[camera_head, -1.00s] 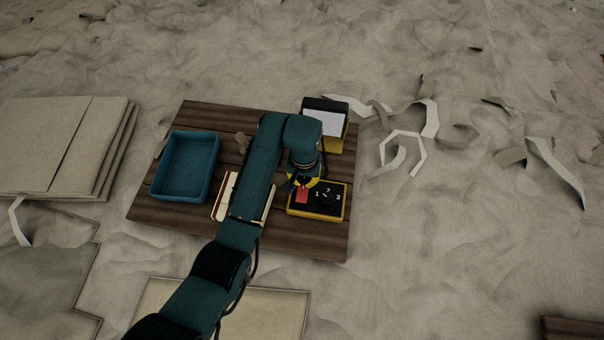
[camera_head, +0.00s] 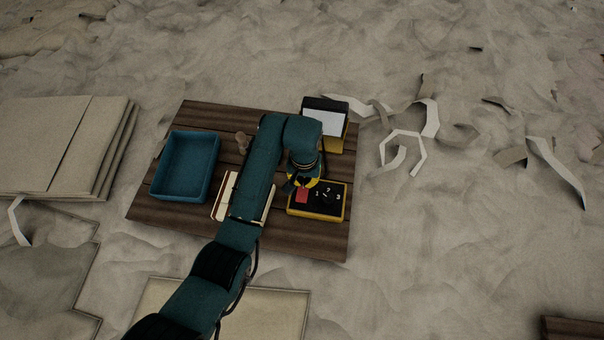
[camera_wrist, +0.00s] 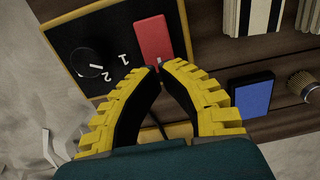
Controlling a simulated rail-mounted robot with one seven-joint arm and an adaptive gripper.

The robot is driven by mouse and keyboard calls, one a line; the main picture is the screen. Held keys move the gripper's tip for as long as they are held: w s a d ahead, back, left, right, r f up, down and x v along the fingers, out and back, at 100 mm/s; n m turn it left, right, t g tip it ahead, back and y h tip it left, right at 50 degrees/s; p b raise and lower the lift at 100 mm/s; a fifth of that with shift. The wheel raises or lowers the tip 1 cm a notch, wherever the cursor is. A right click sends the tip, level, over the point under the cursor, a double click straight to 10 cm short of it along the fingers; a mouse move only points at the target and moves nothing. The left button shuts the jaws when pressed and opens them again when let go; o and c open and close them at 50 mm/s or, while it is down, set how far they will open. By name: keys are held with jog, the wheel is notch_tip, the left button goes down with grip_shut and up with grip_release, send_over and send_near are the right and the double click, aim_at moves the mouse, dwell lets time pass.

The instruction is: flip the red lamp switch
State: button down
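The red lamp switch (camera_head: 302,195) is a red rectangular piece at the left end of a black panel with a yellow frame (camera_head: 331,214). In the wrist view the red switch (camera_wrist: 153,40) lies just beyond my fingertips, with a small pale mark at its near edge. My gripper (camera_wrist: 159,69) has yellow ridged fingers with dark inner pads. The fingertips are close together with a narrow gap, and nothing shows held between them. In the head view my gripper (camera_head: 303,181) is over the panel's left end, partly hidden by my wrist. Whether the fingertips touch the switch cannot be told.
The panel also carries a black dial (camera_wrist: 87,62) with numbers. A lamp-like box with a white face (camera_head: 325,121) stands behind it. A blue tray (camera_head: 184,194) sits at the left of the wooden board (camera_head: 290,243). A blue block (camera_wrist: 253,96) lies near the gripper.

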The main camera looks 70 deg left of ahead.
aim_at(303, 186)
jog(key=shift+f+b, duration=0.75)
jog(key=shift+f, duration=0.85)
dwell(0.5)
notch_tip(303, 186, up, 3)
jog(key=p, duration=0.3)
jog(key=shift+r, duration=2)
jog(key=shift+d, duration=0.1)
